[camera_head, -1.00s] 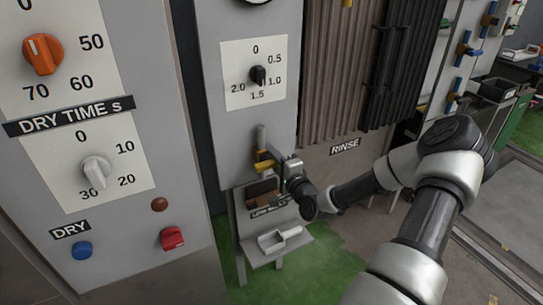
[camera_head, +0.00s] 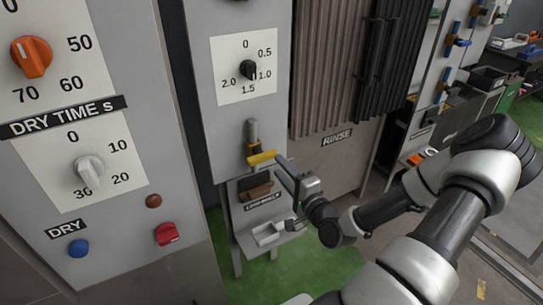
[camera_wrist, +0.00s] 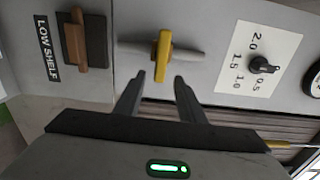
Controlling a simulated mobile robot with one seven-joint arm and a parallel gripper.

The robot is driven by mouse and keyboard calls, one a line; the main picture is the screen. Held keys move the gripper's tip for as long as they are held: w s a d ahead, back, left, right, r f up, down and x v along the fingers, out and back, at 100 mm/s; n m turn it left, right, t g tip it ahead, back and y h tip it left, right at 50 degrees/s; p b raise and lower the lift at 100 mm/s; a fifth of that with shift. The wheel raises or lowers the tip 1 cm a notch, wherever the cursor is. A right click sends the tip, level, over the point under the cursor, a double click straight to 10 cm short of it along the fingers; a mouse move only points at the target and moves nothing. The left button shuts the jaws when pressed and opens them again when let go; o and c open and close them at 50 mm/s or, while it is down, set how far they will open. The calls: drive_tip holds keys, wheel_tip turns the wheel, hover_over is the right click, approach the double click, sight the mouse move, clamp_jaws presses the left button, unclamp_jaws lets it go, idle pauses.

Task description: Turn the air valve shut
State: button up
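The air valve has a yellow lever handle (camera_head: 262,157) on a short grey pipe (camera_head: 252,132) low on the grey panel. The handle lies across the pipe; the wrist view also shows the handle (camera_wrist: 163,58) crossing the pipe (camera_wrist: 190,52). My gripper (camera_head: 283,163) is just right of the handle's free end. In the wrist view my gripper (camera_wrist: 158,78) has its two fingers apart, with the handle's near end at or just beyond the gap between the tips. I cannot tell whether either finger touches it.
A black dial (camera_head: 248,70) sits above the valve. Below are a brown block (camera_head: 256,186) above the LOW SHELF label and a small shelf (camera_head: 270,240) with a light tray. The dry-time panel (camera_head: 120,240) with knobs and buttons stands at left. RINSE doors (camera_head: 345,70) are at right.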

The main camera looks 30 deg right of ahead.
drive_tip(key=s, duration=0.5)
drive_tip(key=shift+s, duration=0.4)
